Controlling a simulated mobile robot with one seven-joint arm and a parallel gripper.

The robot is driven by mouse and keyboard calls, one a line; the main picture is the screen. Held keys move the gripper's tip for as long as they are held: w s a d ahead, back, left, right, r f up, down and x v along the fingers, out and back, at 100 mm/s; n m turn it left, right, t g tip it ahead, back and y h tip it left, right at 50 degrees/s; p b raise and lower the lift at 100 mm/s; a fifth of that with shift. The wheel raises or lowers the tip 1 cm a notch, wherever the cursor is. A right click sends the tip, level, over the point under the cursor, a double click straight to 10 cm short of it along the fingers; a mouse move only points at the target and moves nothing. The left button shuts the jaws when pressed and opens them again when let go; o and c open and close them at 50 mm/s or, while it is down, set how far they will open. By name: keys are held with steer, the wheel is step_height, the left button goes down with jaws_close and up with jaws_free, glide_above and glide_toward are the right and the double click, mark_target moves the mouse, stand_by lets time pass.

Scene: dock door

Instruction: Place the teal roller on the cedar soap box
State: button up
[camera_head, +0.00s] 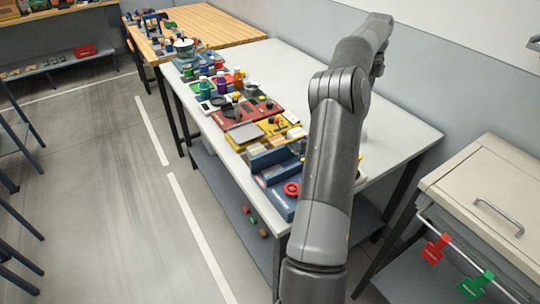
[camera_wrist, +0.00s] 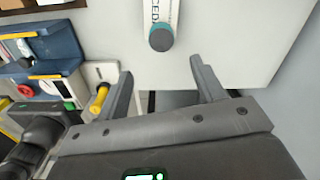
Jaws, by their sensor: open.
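The cedar soap box (camera_wrist: 174,8) shows in the wrist view as a white box with dark lettering, cut off by the top edge. The teal roller (camera_wrist: 161,39), a short cylinder with a teal side and a grey end, appears at the near end of the box. It overlaps the box in the picture, and I cannot tell whether it rests fully on it. My gripper (camera_wrist: 160,68) is open and empty, with the roller just beyond its fingertips and apart from both fingers. In the head view my arm hides the gripper, the roller and the box.
The white table (camera_head: 400,136) has free room at its right. A blue unit (camera_head: 277,178) with a red wheel (camera_head: 292,188) stands near the front edge. A yellow-handled part (camera_wrist: 99,99) lies beside my left finger. A drawer cabinet (camera_head: 490,185) stands at right.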

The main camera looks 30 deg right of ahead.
steer(key=w+a+r+n+t, duration=0.1)
steer(key=a+r+n, duration=0.35)
steer(key=a, duration=0.35)
steer(key=w+a+r+n+t, duration=0.1)
steer(key=a+r+n, duration=0.2)
steer(key=a+r, duration=0.4)
steer(key=s+a+r+n+t, duration=0.15)
steer(key=a+n, duration=0.25)
steer(key=a, duration=0.6)
steer(key=s+a+r+n, duration=0.1)
steer(key=s+a+n, duration=0.3)
steer(key=a, duration=0.5)
steer(key=s+a+f+n+t, duration=0.1)
steer(key=s+a+f+n, duration=0.3)
steer(key=s+a+n, duration=0.4)
steer(key=s+a+f+n+t, duration=0.1)
steer(key=s+a+f+n, duration=0.4)
steer(key=s+a+n, duration=0.4)
steer(key=shift+s+a+n, duration=0.25)
steer(key=shift+a+n, duration=0.2)
steer(key=shift+a, duration=3.05)
steer(key=shift+f, duration=0.1)
